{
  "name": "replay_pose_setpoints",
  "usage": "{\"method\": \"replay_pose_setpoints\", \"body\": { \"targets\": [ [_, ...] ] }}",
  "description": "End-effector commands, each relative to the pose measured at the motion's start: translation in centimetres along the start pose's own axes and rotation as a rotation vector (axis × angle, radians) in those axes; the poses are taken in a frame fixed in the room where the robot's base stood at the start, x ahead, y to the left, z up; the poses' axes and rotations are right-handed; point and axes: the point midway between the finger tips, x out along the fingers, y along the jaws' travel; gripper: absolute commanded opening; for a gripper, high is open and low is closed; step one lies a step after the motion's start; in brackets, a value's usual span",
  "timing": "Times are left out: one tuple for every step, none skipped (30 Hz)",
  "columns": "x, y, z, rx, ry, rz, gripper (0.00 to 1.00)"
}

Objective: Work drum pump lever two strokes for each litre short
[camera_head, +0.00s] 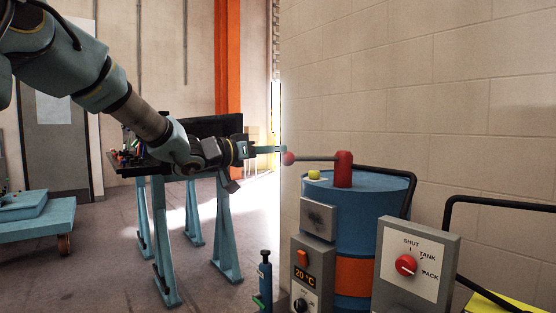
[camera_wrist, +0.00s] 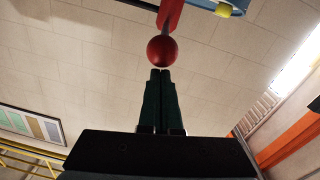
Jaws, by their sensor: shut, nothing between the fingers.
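The drum pump stands on top of a blue drum (camera_head: 363,215) with an orange band. Its red pump body (camera_head: 343,170) is upright, and a thin lever (camera_head: 315,158) runs left from it, about level, to a red ball knob (camera_head: 289,158). My gripper (camera_head: 283,149) is shut and empty, with its tips right at the knob in the head view. In the wrist view the shut fingers (camera_wrist: 161,72) point at the red knob (camera_wrist: 162,50), just short of it or touching; I cannot tell which. A selector box has a red dial (camera_head: 406,265) marked SHUT, TANK and PACK; its exact setting is unclear.
A grey box with a display (camera_head: 306,276) reading 20 °C stands before the drum. A yellow cap (camera_head: 314,174) sits on the drum top. Black hoses (camera_head: 480,200) arch at the right. A blue-legged bench (camera_head: 225,230) stands behind my arm. Open floor lies at left.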

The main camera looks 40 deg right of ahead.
Motion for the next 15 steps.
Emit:
{"method": "replay_pose_setpoints", "body": {
  "targets": [
    [-0.1,-0.4,1.9,-0.001,0.022,0.004,0.0],
    [-0.2,-0.4,2.3,-0.001,0.037,0.007,0.0],
    [-0.3,-0.5,2.8,0.0,0.058,0.011,0.0],
    [-0.3,-0.6,3.2,0.001,0.074,0.014,0.0],
    [-0.3,-0.7,3.6,0.002,0.09,0.017,0.0],
    [-0.4,-0.8,4.1,0.002,0.112,0.021,0.0],
    [-0.4,-0.8,4.5,0.004,0.127,0.024,0.0],
    [-0.4,-0.9,4.9,0.005,0.144,0.028,0.0],
    [-0.4,-1.0,5.4,0.005,0.166,0.032,0.0],
    [-0.4,-1.1,5.8,0.007,0.182,0.036,0.0],
    [-0.4,-1.2,6.2,0.006,0.198,0.038,0.0],
    [-0.4,-1.2,6.7,0.008,0.219,0.043,0.0],
    [-0.3,-1.3,7.0,0.008,0.235,0.045,0.0],
    [-0.3,-1.4,7.4,0.008,0.25,0.049,0.0],
    [-0.2,-1.4,7.8,0.011,0.269,0.053,0.0]
  ]
}}
